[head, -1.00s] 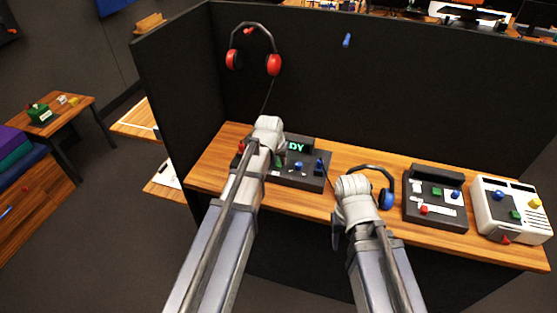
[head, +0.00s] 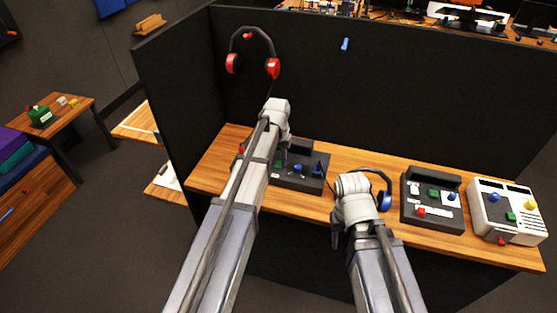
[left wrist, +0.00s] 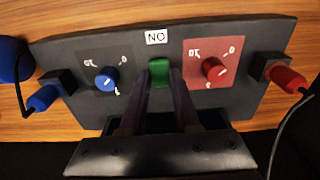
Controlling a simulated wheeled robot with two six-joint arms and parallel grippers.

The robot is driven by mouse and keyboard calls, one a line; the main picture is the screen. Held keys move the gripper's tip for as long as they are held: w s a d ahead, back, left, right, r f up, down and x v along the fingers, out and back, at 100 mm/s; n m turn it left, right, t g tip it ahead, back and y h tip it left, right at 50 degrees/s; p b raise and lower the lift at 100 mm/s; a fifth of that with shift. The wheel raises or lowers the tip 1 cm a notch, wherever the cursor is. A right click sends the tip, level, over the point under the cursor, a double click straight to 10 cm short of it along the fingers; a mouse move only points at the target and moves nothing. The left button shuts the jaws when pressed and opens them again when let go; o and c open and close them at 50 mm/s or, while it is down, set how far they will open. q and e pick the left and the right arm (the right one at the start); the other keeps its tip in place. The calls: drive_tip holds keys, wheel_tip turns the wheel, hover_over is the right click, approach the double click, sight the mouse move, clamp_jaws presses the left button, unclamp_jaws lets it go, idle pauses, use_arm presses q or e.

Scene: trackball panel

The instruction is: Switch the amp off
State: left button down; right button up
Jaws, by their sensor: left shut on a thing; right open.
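The amp (head: 311,176) is a dark box on the wooden desk, partly behind my left arm. In the left wrist view its panel (left wrist: 122,48) has a green switch (left wrist: 160,70) in the middle beside an upside-down ON label (left wrist: 156,37). A blue knob (left wrist: 106,78) is to the left and a red knob (left wrist: 213,70) to the right. My left gripper (left wrist: 162,88) is shut on the green switch, one finger on each side. No lit letters show on the amp in the head view. My right gripper (head: 337,236) is open, low before the desk, its fingers hardly visible.
Blue (left wrist: 44,97) and red (left wrist: 286,78) plugs with cables sit at the amp's sides. Blue headphones (head: 385,199) lie right of it; red headphones (head: 273,68) hang on the dark partition. A black device (head: 432,212) and a white one (head: 507,220) stand further right.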

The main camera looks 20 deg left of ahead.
sight(278, 165)
use_arm(q)
drive_tip(key=c, duration=0.6)
unclamp_jaws()
drive_tip(key=shift+c, duration=0.2)
drive_tip(key=r+p, duration=0.7)
drive_tip(key=p, duration=0.1)
drive_tip(key=shift+s+r, duration=0.3)
drive_tip(key=shift+r, duration=0.1)
